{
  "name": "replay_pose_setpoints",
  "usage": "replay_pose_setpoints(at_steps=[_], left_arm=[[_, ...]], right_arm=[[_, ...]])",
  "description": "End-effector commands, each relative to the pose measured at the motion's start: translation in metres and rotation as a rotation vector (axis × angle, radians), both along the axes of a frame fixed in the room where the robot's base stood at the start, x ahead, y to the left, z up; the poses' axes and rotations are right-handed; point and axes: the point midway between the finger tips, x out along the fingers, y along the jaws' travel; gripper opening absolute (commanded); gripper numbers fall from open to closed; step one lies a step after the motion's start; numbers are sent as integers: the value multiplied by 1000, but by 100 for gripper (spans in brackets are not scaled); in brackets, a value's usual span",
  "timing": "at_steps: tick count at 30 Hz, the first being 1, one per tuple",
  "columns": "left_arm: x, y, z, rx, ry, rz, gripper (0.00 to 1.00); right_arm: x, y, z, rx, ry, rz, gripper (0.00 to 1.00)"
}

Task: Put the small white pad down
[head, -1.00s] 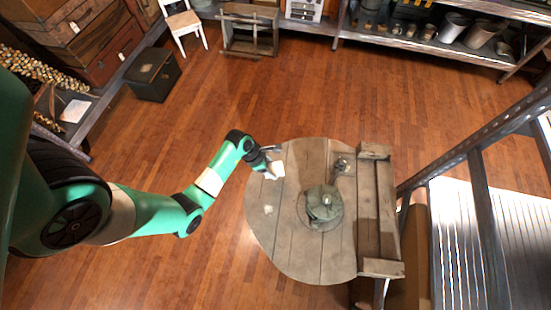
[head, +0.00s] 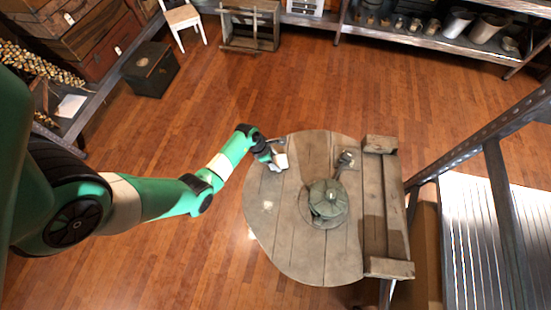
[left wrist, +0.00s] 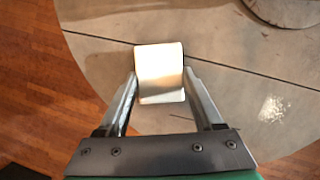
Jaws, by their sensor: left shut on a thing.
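The small white pad (left wrist: 160,75) is between the two fingers of my left gripper (left wrist: 160,88) in the left wrist view, and the gripper is shut on it. In the head view the white pad (head: 281,161) is at the tip of my left gripper (head: 275,156), over the far left edge of the round wooden table (head: 285,240). I cannot tell whether the pad touches the tabletop. My right gripper is not in view.
A grey-green round device (head: 327,203) with an arm stands mid-table. A wooden bench-like piece (head: 384,215) borders the table's right side. A pale patch (head: 267,205) lies on the left of the tabletop, which is otherwise clear there. A metal railing (head: 500,180) stands at right.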

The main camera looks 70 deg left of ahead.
Motion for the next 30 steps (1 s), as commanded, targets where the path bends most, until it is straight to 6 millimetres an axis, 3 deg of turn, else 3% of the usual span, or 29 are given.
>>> replay_pose_setpoints(at_steps=[1, 2, 6, 21, 26, 30], left_arm=[[0, 0, -3, 0, 0, 0, 7], [0, 0, -3, 0, 0, 0, 70], [0, 0, -2, 0, 0, 0, 95], [-1, 1, 1, 4, 0, 3, 98], [-8, 3, 27, 4, -1, 4, 98], [-21, 5, 61, 3, -3, 5, 98]], right_arm=[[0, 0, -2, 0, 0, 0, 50], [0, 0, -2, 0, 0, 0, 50], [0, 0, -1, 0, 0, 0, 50], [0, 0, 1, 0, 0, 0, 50], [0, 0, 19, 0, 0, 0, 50], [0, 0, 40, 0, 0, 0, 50]])
